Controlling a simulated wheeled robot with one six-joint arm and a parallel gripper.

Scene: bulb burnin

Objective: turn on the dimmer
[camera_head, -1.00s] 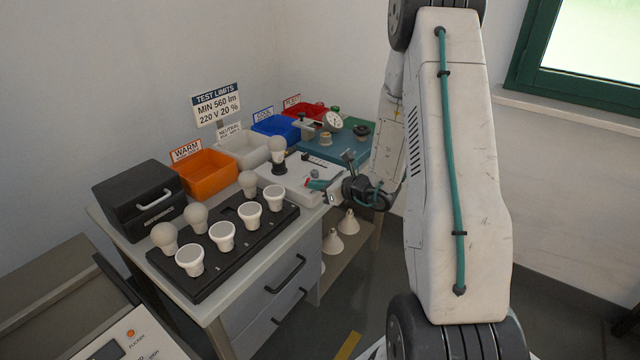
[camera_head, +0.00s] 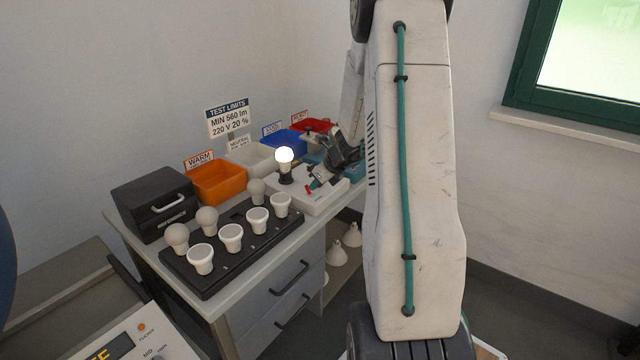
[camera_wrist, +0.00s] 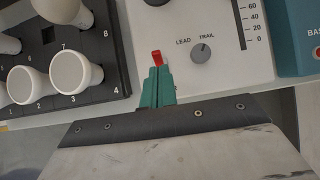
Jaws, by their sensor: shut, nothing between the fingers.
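The dimmer is a white box (camera_head: 325,200) on the bench, with a glowing bulb (camera_head: 285,155) upright in a dark socket on it. In the wrist view the dimmer's panel (camera_wrist: 222,72) shows a grey LEAD/TRAIL knob (camera_wrist: 201,53) and a slot with a scale. A small red lever (camera_wrist: 156,57) stands left of the knob. My gripper (camera_wrist: 156,82) has its teal fingers closed together, with the tips right at the red lever; I cannot tell whether they touch it. In the head view my gripper (camera_head: 315,183) is low over the dimmer's front left part.
A black rack (camera_head: 205,275) with several bulbs stands left of the dimmer. Orange (camera_head: 218,183), white and blue bins line the back. A black case (camera_head: 153,203) sits at the left end. A teal unit (camera_wrist: 299,38) is close right of the dimmer.

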